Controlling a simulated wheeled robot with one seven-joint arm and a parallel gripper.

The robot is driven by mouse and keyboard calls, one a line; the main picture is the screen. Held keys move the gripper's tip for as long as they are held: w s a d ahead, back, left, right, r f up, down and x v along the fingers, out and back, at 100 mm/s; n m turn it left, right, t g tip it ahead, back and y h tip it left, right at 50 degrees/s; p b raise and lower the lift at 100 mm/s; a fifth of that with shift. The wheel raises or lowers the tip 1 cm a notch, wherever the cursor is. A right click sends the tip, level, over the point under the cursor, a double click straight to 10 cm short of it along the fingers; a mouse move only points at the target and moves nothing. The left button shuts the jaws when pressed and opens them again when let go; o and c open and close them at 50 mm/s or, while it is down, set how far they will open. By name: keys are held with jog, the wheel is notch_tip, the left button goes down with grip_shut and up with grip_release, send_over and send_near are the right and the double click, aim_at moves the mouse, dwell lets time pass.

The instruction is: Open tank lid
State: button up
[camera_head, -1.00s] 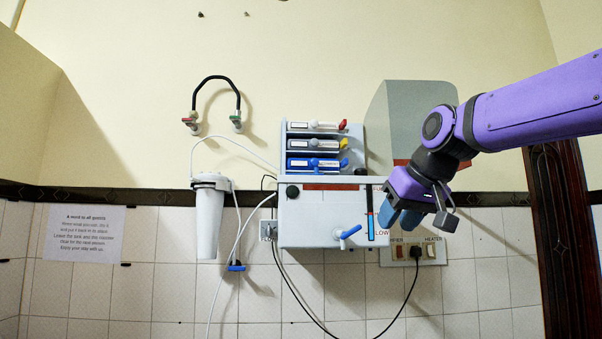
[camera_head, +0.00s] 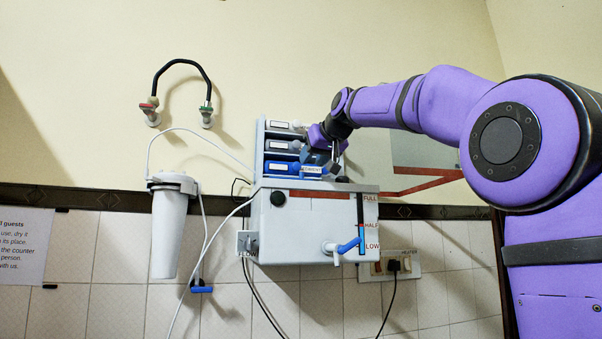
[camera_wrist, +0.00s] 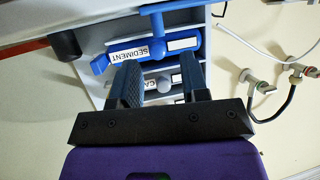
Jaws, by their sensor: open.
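The white tank (camera_head: 305,230) hangs on the wall, with a level strip marked FULL, HALF and LOW and a blue-handled tap (camera_head: 345,247). Its pale top edge (camera_head: 300,185) looks level; I cannot tell where the lid's seam runs. A small dark knob (camera_head: 342,179) shows at the top, under my gripper. My gripper (camera_head: 334,160) is open above the tank, in front of the filter rack. In the wrist view its two fingers (camera_wrist: 160,75) are apart and empty, in front of the blue SEDIMENT cartridge (camera_wrist: 150,50). A black knob (camera_wrist: 65,45) shows left of the fingers.
The filter rack (camera_head: 262,150) stands behind the tank. A grey panel (camera_head: 425,152) with a red edge is right of it, partly behind my arm. A white filter canister (camera_head: 170,235) and hoses hang at left. A switch plate (camera_head: 405,260) with a plug is below right.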

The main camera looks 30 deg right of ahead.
jog(key=x, duration=0.6)
jog(key=shift+w+d+f, duration=0.1)
jog(key=shift+w+f, duration=0.05)
jog(key=shift+w, duration=0.1)
jog(key=shift+c, duration=0.4)
grip_shut()
